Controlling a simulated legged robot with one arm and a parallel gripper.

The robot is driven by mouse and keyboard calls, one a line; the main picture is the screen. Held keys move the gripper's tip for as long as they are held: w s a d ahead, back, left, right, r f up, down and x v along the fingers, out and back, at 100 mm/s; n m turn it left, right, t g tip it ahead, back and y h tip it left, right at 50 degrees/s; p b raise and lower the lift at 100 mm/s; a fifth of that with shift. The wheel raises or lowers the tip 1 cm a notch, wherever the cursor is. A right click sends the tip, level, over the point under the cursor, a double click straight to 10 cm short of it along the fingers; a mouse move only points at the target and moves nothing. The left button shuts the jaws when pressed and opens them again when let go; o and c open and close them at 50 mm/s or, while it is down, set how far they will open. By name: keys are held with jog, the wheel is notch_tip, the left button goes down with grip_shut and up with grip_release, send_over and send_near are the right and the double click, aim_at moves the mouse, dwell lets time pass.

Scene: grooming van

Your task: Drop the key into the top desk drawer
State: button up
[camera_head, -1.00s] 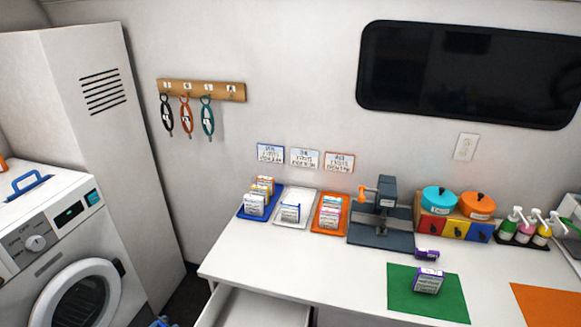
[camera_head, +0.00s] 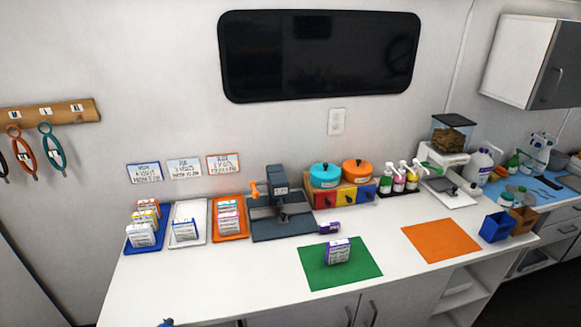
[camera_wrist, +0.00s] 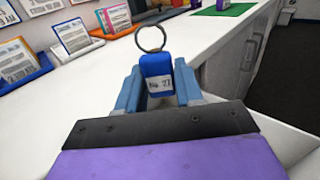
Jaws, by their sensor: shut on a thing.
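My gripper (camera_wrist: 158,88) is shut on the key, which shows as a blue fob (camera_wrist: 156,66) with a small white label and a metal ring (camera_wrist: 151,38) standing up from it. In the wrist view the fob sits between the two blue fingers, near the white desk's front edge. A white panel (camera_wrist: 287,140) at lower right may be part of the open top drawer; my gripper hides most of that area. In the head view only a small blue bit shows at the bottom edge, and the drawer's inside is out of view.
The white desk (camera_head: 265,282) holds card trays (camera_head: 145,246), a dark press (camera_head: 282,225), a green mat (camera_head: 318,277) with a purple-and-white box (camera_head: 338,251), and an orange mat (camera_head: 440,240). Cabinet doors (camera_wrist: 243,45) run along the desk front.

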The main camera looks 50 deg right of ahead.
jog(key=shift+a+f+b, duration=0.3)
jog(key=shift+f, duration=0.65)
jog(key=shift+d, duration=0.1)
jog(key=o, duration=0.5)
jog(key=shift+d, duration=0.15)
jog(key=o, duration=0.4)
jog(key=shift+a, duration=0.2)
jog(key=shift+s+a+p, duration=0.35)
jog(key=shift+s+a, duration=0.1)
jog(key=shift+a, duration=2.4)
jog(key=shift+s+a+p, duration=0.35)
jog(key=shift+s+a, duration=0.05)
jog(key=shift+a, duration=2.45)
jog(key=shift+s+a+p, duration=0.35)
jog(key=shift+s+a, duration=0.1)
jog(key=shift+a, duration=2.4)
